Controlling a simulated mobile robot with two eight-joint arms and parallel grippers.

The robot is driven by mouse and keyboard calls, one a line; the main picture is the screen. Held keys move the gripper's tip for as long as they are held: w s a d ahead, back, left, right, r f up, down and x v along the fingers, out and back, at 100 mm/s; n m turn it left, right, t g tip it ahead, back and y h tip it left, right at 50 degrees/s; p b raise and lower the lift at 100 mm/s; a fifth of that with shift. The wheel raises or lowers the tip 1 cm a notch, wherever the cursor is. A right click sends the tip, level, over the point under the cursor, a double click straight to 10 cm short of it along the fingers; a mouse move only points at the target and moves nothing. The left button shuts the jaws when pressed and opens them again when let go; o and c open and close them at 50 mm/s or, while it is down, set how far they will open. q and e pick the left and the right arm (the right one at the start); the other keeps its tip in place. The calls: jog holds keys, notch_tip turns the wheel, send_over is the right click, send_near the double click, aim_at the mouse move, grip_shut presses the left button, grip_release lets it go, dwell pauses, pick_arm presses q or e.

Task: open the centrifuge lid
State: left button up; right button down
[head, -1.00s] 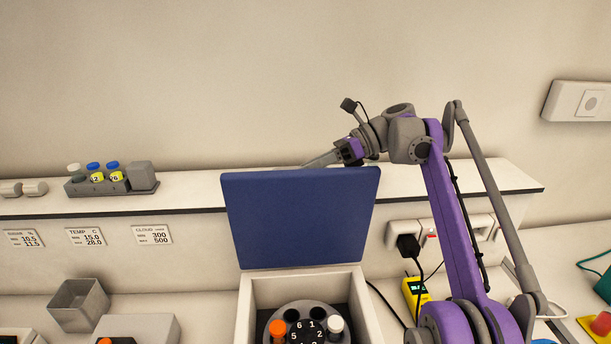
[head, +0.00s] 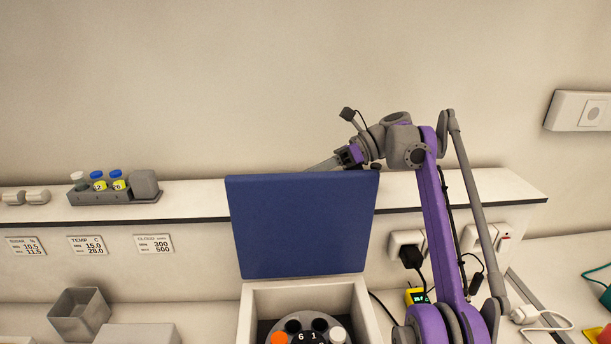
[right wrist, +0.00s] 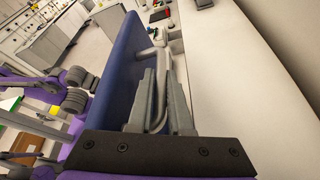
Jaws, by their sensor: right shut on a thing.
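The blue centrifuge lid (head: 300,225) stands close to upright at the back of the pale centrifuge body (head: 364,305), which is open at the top. Inside, the grey numbered rotor (head: 285,325) holds an orange-capped and a white-capped tube. My right gripper (head: 318,164) is behind the lid's top edge, its fingertips partly hidden by the lid. In the right wrist view, the right gripper (right wrist: 160,85) is shut on the grey lid handle (right wrist: 157,122) beside the blue lid (right wrist: 122,62). My left gripper does not show.
A shelf (head: 460,190) runs along the wall behind the lid. A tube rack (head: 105,197) with several capped tubes stands on it at left. A grey open box (head: 80,312) is left of the centrifuge. Sockets with a black plug (head: 411,256) are at right.

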jog(key=c, duration=0.8)
grip_release()
jog(key=shift+c, duration=0.2)
jog(key=shift+s, duration=0.15)
